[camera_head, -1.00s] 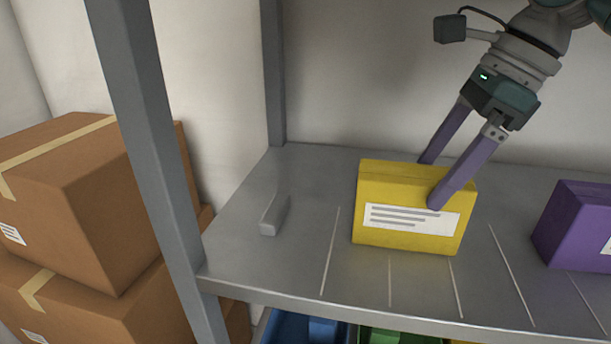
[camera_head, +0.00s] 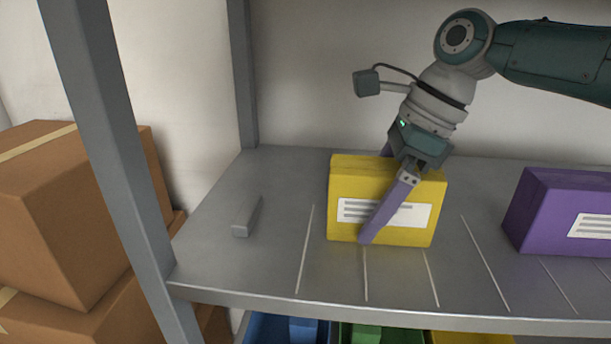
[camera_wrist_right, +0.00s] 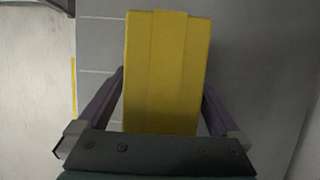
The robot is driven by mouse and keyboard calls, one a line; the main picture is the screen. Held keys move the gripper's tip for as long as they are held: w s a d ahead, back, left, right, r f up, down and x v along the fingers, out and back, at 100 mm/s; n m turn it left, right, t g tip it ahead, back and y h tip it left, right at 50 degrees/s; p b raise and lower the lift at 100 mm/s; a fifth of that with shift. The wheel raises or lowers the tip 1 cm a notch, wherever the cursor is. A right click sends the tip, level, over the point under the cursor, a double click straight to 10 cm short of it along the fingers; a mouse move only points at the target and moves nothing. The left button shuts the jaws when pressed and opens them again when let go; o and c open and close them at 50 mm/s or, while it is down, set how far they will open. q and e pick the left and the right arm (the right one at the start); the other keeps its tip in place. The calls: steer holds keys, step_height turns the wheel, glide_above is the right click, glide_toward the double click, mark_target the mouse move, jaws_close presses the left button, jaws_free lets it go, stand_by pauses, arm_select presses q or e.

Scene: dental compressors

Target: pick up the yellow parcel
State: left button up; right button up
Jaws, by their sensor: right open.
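The yellow parcel (camera_head: 341,226) stands upright on the grey metal shelf (camera_head: 270,265), with a white label on its front. My right gripper (camera_head: 372,205) is open and reaches down over the parcel. One purple finger lies in front of the parcel's label side; the other is mostly hidden behind the parcel. In the right wrist view the parcel (camera_wrist_right: 165,70) lies between the two spread fingers, with a small gap on either side. My left gripper is not in view.
A purple parcel (camera_head: 550,215) stands to the right on the shelf. A small grey block (camera_head: 246,216) lies to the left. A shelf post (camera_head: 110,150) and brown boxes (camera_head: 40,215) are at the far left. Blue (camera_head: 262,330) and green bins sit below.

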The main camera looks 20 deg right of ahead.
steer(key=shift+f+p, duration=0.25)
steer(key=shift+p, duration=0.1)
steer(key=shift+c, duration=0.4)
steer(key=c, duration=1.5)
jaws_close()
